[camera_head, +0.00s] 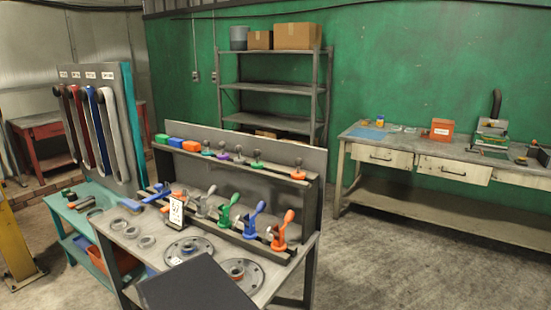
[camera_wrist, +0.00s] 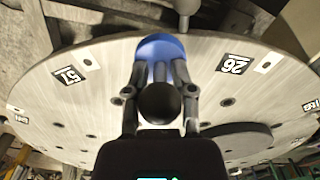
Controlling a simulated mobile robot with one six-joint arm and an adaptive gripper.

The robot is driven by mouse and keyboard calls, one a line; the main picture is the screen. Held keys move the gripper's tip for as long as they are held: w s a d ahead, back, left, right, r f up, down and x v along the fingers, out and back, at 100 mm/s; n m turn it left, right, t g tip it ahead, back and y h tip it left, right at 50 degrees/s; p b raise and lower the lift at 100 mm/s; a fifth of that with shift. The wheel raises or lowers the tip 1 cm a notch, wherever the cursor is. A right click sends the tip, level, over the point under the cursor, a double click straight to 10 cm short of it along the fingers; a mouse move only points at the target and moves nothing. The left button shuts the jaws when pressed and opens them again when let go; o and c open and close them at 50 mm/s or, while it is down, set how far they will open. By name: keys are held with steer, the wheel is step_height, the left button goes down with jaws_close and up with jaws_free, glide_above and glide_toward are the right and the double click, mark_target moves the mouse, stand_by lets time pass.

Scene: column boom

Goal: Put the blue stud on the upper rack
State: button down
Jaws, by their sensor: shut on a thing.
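In the wrist view my gripper (camera_wrist: 160,78) is shut on the blue stud (camera_wrist: 160,46), which has a round blue base and a dark ball knob. The blue base shows against a large pale disc (camera_wrist: 110,75) with holes and number labels. I cannot tell whether the base touches the disc. In the head view the upper rack (camera_head: 270,174) is a dark rail along the back of the workbench. It carries several coloured blocks at its left and several ball-knobbed studs with coloured bases to the right. My gripper does not show in the head view.
Below the upper rack, a lower rail holds clamps with coloured handles, such as an orange clamp (camera_head: 280,232). Round flanges (camera_head: 188,249) and rings lie on the benchtop. A grey shelf unit (camera_head: 275,88) and a long bench (camera_head: 450,160) stand behind. The floor at right is clear.

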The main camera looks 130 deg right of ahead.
step_height(320, 180, up, 26)
steer(key=p, duration=2.6)
steer(key=shift+r, duration=0.15)
steer(key=shift+d, duration=0.1)
